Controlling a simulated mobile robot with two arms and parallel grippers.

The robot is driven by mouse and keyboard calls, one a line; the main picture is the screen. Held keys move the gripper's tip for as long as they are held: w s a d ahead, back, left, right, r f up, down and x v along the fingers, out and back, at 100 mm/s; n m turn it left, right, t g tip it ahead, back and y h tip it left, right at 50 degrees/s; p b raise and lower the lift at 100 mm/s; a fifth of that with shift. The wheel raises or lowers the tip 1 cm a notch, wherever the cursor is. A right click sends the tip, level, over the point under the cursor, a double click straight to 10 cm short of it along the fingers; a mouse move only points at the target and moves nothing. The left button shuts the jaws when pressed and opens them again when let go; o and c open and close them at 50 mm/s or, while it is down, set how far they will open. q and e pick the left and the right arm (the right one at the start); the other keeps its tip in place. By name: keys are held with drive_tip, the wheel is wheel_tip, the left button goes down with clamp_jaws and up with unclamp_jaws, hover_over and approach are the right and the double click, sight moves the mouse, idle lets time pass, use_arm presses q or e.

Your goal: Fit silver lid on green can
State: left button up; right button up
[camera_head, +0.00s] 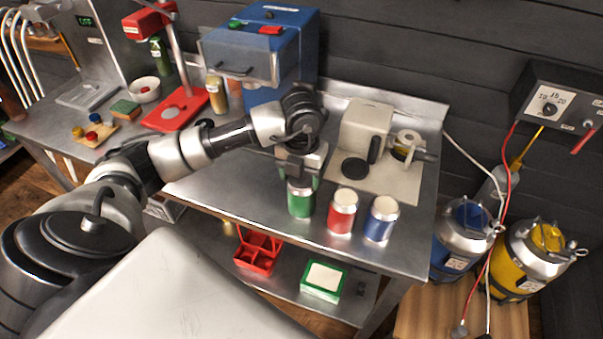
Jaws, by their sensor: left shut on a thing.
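The green can (301,203) stands upright on the steel bench, near its front edge. My left gripper (299,176) is right over it, pointing down and shut on the silver lid. The fingers mostly hide the lid and the can's top, so I cannot tell whether the lid touches the rim. My right gripper is not in view.
A red can (342,212) and a blue can (381,219) with pale tops stand just right of the green can on the bench (240,190). A cream machine (366,130) is behind. A red crate (258,252) and green box (323,279) sit on the lower shelf.

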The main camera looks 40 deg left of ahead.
use_arm(q)
drive_tip(key=shift+f, duration=0.1)
idle(0.3)
drive_tip(key=o, duration=1)
drive_tip(key=shift+o, duration=0.3)
drive_tip(key=shift+r+p, duration=2.1)
drive_tip(key=shift+r, duration=1.5)
drive_tip(key=shift+f, duration=0.1)
